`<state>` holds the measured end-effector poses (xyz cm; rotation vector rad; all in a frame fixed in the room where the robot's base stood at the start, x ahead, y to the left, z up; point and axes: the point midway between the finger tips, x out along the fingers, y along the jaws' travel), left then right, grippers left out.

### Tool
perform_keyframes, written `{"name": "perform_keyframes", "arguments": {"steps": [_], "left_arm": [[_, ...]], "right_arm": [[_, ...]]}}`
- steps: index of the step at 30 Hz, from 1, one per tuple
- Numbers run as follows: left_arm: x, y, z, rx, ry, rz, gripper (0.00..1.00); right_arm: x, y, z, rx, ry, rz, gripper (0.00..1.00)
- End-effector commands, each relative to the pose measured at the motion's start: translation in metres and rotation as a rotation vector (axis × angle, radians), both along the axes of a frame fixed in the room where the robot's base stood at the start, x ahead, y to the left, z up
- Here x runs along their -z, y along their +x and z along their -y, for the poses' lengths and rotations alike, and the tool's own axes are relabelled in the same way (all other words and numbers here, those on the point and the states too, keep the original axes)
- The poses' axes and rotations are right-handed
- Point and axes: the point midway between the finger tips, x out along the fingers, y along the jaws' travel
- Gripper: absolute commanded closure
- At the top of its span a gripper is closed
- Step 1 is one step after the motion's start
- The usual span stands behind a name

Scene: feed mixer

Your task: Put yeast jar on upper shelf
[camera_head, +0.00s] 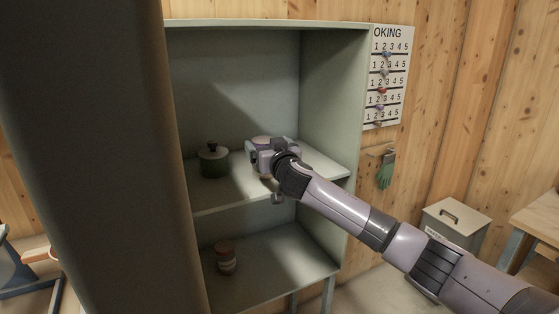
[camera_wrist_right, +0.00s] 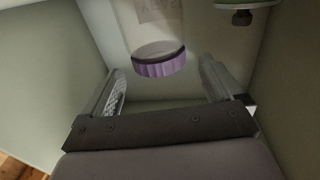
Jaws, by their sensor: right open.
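The yeast jar is pale, with a label (camera_wrist_right: 158,12) and a ribbed purple lid (camera_wrist_right: 158,66) in the right wrist view. It appears upside down there, just past the fingertips. In the head view it is mostly hidden by my right gripper (camera_head: 270,152), which is over the upper shelf (camera_head: 235,196) of the green cabinet. The right gripper is open in the wrist view (camera_wrist_right: 163,85), its fingers to either side of the lid and with visible gaps. My left gripper is out of view.
A dark green lidded pot (camera_head: 214,162) stands on the upper shelf, left of the gripper. A reddish-brown jar (camera_head: 225,257) stands on the lower shelf (camera_head: 280,262). The cabinet's right wall (camera_head: 330,100) is close to my right arm. A broad dark surface blocks the left.

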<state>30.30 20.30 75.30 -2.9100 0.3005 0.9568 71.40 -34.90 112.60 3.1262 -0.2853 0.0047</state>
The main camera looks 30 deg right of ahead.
Motion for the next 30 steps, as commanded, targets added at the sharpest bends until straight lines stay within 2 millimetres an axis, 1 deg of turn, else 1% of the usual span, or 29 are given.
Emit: {"name": "perform_keyframes", "arguments": {"steps": [18, 24, 30], "left_arm": [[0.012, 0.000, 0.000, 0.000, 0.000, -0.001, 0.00], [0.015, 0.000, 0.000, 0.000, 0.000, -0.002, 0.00], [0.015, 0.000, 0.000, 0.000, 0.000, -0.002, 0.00]], "right_arm": [[0.002, -0.073, -0.013, -0.001, 0.000, 0.000, 0.07], [0.001, -0.087, -0.016, 0.000, 0.000, 0.000, 0.07], [0.000, -0.091, -0.017, 0.000, 0.000, -0.001, 0.07]]}}
